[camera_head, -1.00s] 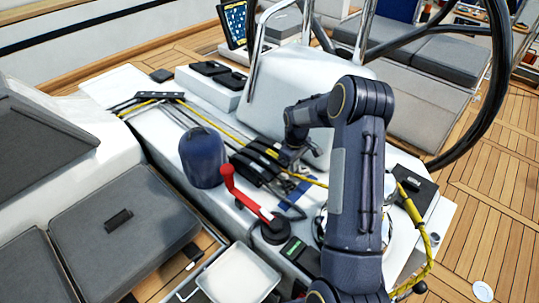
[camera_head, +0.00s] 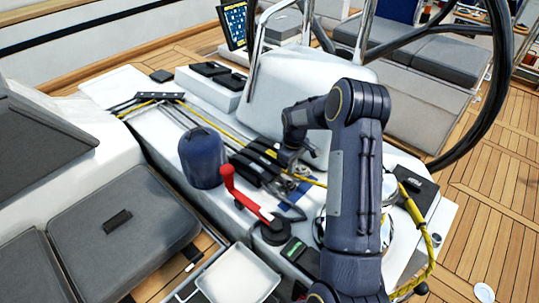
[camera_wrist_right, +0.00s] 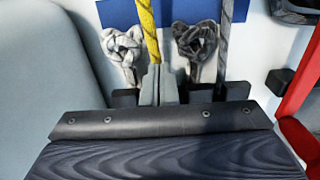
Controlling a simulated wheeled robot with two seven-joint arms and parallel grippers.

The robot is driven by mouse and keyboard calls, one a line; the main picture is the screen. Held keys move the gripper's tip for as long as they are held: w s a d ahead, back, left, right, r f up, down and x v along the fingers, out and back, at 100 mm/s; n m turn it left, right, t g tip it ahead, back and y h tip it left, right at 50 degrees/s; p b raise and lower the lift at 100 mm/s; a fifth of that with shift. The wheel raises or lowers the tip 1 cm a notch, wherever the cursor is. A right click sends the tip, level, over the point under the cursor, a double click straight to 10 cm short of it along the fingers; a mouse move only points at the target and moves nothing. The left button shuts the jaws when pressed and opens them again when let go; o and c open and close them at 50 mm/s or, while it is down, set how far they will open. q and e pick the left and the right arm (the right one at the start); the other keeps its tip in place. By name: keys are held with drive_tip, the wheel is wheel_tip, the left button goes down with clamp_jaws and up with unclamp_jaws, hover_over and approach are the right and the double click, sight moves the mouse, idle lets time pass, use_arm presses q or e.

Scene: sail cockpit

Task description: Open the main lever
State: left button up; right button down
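A bank of black rope clutches (camera_head: 258,166) sits on the white cockpit moulding, with a yellow rope and grey ropes through it. I cannot tell which lever is the main one; no label is readable. My right gripper (camera_head: 286,160) is low over the right end of the bank. In the right wrist view its two grey fingers (camera_wrist_right: 158,86) are close together, in line with the yellow rope (camera_wrist_right: 148,35). Whether a thin lever is between them is hidden. My dark gripper body covers the bottom of that view. My left gripper is not in view.
A red winch handle (camera_head: 247,203) stands in front of the clutches, near my right arm. A dark blue covered winch (camera_head: 202,158) is left of them. Knotted rope ends (camera_wrist_right: 122,50) lie beyond my fingers. The white pedestal (camera_head: 305,92) rises behind.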

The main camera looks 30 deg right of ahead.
drive_tip(key=shift+w+a, duration=0.1)
drive_tip(key=shift+w, duration=0.25)
drive_tip(key=shift+r, duration=0.1)
drive_tip(key=shift+w+r+p, duration=0.25)
drive_tip(key=shift+r+p, duration=0.3)
drive_tip(key=shift+r, duration=0.4)
drive_tip(key=shift+a, duration=0.1)
drive_tip(key=shift+w, duration=0.1)
